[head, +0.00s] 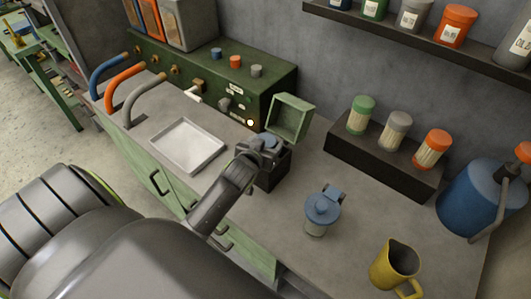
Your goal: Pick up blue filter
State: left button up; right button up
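A blue round piece (268,140), which looks like the top of the blue filter, shows at the top of a small dark box (272,176) on the counter. Its lower part is hidden by the box and my gripper. My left gripper (258,149) is at the box, right beside the blue piece. Its fingers are small and dark against the box, so I cannot tell whether they touch the piece or are shut. Filters with green (362,115), grey (395,130) and orange (433,148) caps stand on a dark stand (385,160). My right gripper is out of view.
A green open lid (291,117) stands behind the box. A canister with a blue lid (322,211), a yellow jug (396,265) and a blue tank (470,205) stand to the right. A white tray (187,146) lies left. A green control unit (215,82) lines the wall.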

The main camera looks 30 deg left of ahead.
pick_arm(q)
jog(key=c, duration=0.7)
jog(key=shift+r, duration=0.1)
